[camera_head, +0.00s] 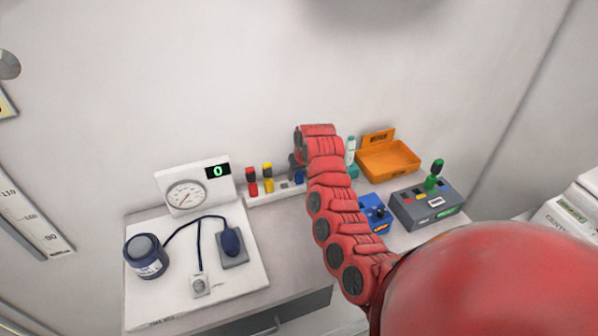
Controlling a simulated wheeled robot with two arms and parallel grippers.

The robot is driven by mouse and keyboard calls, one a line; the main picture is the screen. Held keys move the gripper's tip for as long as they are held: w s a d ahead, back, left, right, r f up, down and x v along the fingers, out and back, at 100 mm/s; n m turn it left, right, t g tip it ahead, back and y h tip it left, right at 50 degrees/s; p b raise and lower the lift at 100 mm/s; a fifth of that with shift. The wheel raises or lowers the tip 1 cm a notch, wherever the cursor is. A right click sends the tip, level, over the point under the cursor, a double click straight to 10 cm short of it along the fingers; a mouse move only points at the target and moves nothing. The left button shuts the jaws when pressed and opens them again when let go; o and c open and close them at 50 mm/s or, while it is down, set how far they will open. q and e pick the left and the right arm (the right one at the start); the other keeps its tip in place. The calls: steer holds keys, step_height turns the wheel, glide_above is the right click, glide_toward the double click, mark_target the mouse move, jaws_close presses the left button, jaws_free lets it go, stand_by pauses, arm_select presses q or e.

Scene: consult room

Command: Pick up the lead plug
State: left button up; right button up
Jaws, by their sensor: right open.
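Several plug-like pieces stand in view, and I cannot tell which one is the lead plug. A red plug (251,182) and a yellow plug (267,177) stand upright in a white holder (265,194) on the counter. A green plug (434,175) stands on a grey box (430,208) at the right. My right arm rises in the middle and bends over at the top. My right gripper (297,161) is small and mostly hidden behind the arm, at the right end of the white holder; it is open. My left gripper is out of view.
An orange tray (390,160) stands at the back right. A blue box (376,212) sits beside my arm. The wall is close behind.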

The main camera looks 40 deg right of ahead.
jaws_close()
steer(key=shift+r, duration=0.15)
